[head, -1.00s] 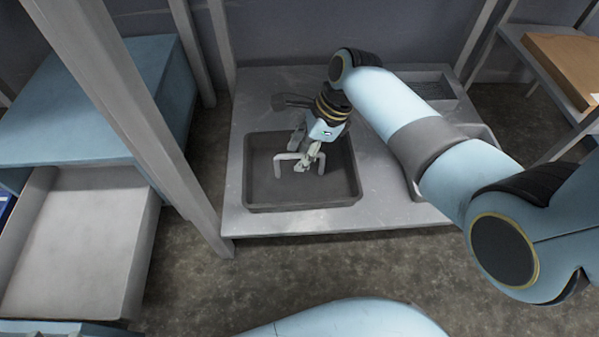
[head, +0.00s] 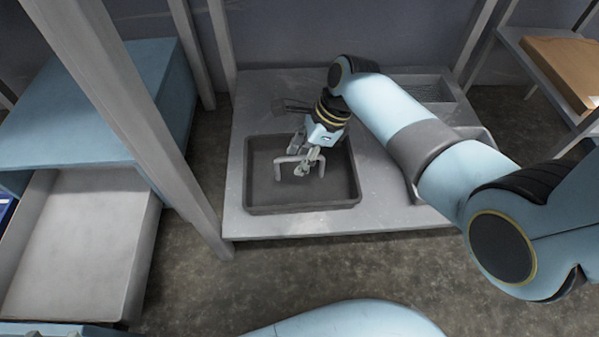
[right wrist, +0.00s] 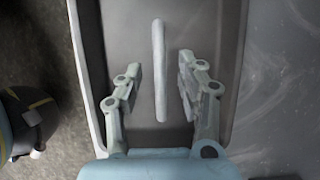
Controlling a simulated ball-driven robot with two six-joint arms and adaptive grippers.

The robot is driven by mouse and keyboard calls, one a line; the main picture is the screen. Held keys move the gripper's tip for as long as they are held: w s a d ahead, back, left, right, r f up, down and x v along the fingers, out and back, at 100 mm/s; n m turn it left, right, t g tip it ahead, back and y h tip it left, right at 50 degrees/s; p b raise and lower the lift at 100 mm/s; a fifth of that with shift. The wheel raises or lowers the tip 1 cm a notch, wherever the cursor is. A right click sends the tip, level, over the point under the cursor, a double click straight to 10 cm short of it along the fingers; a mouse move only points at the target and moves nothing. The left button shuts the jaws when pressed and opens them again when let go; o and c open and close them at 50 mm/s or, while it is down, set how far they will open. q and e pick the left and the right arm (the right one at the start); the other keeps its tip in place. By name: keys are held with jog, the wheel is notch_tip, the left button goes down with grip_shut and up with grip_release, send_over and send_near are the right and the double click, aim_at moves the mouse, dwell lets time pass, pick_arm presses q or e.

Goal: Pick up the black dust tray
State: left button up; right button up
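The black dust tray (head: 262,188) is a dark, shallow, rectangular tray lying flat on a grey metal shelf. A pale U-shaped handle (head: 283,160) stands up from its middle. The tray (right wrist: 209,28) and handle (right wrist: 159,100) also show in the right wrist view. My right gripper (head: 306,153) reaches down over the tray at the handle. In the right wrist view, the right gripper (right wrist: 159,66) is open, with one finger on each side of the handle and a gap on both sides. My left gripper is out of view.
The grey shelf (head: 390,215) has upright posts, one close left of the tray (head: 195,215). A blue cabinet with an open grey drawer (head: 75,245) stands at left. A cardboard box (head: 565,65) lies on a shelf at right.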

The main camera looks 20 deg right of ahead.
jog(key=shift+c, duration=0.3)
grip_shut()
dwell(0.4)
